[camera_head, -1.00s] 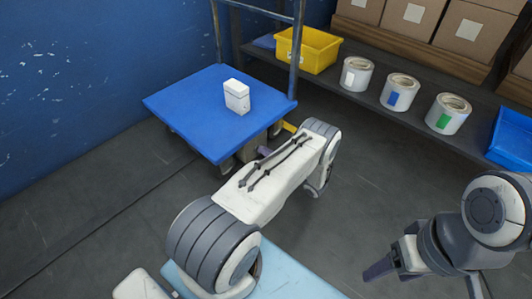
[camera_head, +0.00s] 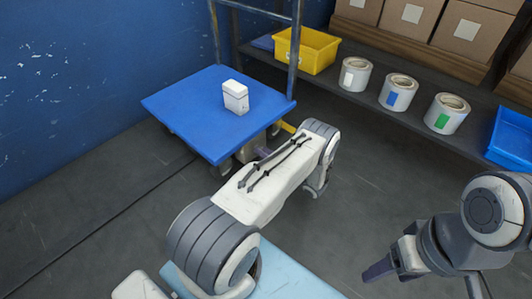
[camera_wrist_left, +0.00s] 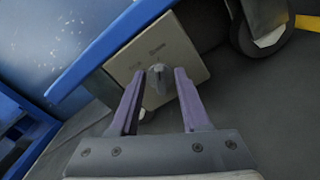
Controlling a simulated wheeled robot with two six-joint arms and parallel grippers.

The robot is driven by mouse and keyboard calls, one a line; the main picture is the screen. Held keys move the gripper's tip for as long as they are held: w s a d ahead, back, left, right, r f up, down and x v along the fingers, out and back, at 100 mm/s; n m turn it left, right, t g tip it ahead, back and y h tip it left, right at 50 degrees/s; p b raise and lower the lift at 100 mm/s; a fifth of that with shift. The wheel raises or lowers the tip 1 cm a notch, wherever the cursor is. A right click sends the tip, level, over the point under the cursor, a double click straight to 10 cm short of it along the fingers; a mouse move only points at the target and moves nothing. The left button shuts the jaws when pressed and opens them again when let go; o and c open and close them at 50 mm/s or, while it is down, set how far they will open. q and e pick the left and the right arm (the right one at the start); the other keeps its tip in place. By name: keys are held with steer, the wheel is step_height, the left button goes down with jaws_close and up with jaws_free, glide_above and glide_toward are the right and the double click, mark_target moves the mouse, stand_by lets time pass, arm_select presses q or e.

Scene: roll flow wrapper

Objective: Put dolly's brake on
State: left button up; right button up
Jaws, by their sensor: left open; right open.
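The dolly has a blue platform (camera_head: 185,112) with a small white box (camera_head: 235,98) on it. In the left wrist view, a light grey panel (camera_wrist_left: 185,45) with small labels sits below the platform edge, and a grey brake knob (camera_wrist_left: 159,78) sticks out from it. My left gripper (camera_wrist_left: 162,72) is open, with its purple fingers on either side of the knob. Whether they touch it I cannot tell. In the head view this gripper is mostly hidden behind my left arm, beside the dolly's right side. My right gripper (camera_head: 377,270) is open and empty, away from the dolly.
A dolly wheel (camera_wrist_left: 262,25) shows close by in the left wrist view. A dark shelf behind holds a yellow bin (camera_head: 308,50), several rolls, a blue bin (camera_head: 511,138) and cardboard boxes. A blue wall (camera_head: 70,90) stands at left. The floor at right is clear.

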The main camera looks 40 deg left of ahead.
arm_select(q)
steer(key=d+p, duration=0.4)
steer(key=d, duration=0.6)
steer(key=shift+s+d, duration=0.25)
steer(key=shift+s, duration=0.15)
steer(key=s+d+r+n+g+h+p, duration=0.2)
steer(key=d+r+n+h+p, duration=0.35)
steer(key=r, duration=0.85)
steer(key=s+d+r+n+g+h+p, duration=0.1)
steer(key=d+r+n+h+p, duration=0.15)
steer(key=d+r, duration=0.85)
steer(key=s+d+r+n+h+p, duration=0.3)
steer(key=s+r+h+p, duration=0.1)
steer(key=s+r, duration=0.45)
steer(key=s+d+r+n+t+h+p, duration=0.1)
steer(key=s+d+r+n+h+p, duration=0.25)
steer(key=s+r, duration=0.55)
steer(key=s+d+r+n+h+p, duration=0.35)
steer(key=s+r, duration=0.35)
steer(key=r, duration=0.3)
step_height(320, 180, up, 38)
steer(key=p, duration=3.9)
steer(key=shift+d+r, duration=0.2)
